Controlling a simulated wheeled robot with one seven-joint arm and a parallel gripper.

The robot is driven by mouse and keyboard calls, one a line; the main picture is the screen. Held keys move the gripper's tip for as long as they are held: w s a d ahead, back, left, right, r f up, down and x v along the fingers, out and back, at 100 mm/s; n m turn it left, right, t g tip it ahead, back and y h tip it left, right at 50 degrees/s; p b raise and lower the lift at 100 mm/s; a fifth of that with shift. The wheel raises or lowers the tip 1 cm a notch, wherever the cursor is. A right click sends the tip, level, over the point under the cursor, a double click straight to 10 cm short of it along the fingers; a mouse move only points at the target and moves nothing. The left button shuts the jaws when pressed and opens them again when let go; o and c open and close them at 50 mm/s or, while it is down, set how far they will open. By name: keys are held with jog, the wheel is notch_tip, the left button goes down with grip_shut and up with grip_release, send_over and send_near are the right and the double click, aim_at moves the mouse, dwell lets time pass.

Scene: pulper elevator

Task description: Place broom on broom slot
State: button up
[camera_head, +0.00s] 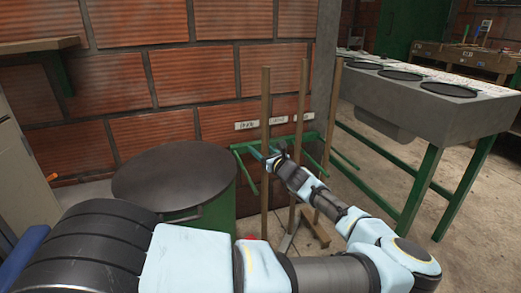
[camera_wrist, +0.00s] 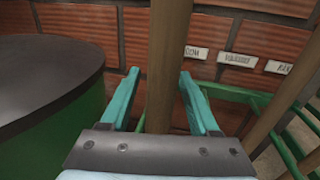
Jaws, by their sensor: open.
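A broom's wooden handle (camera_head: 265,100) stands upright at the left end of the green rack (camera_head: 308,137) by the brick wall. Its lower end is partly hidden by my arm. My gripper (camera_head: 273,160) is at this handle, about rack height. In the wrist view my gripper (camera_wrist: 160,75) is open, with its two teal fingers on either side of the handle (camera_wrist: 168,50). Gaps show beside the handle. The green rack's bars (camera_wrist: 245,97), which form the slots, show to the right of the handle. I cannot tell if the handle sits inside a slot.
Two more upright handles, a middle one (camera_head: 301,95) and a right one (camera_head: 335,100), stand at the rack. White labels (camera_head: 247,125) are on the wall above it. A dark-topped green drum (camera_head: 172,177) is close on the left. A grey counter (camera_head: 430,100) on green legs stands right.

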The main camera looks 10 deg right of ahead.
jog(key=v, duration=1.2)
jog(key=shift+s+r, duration=0.1)
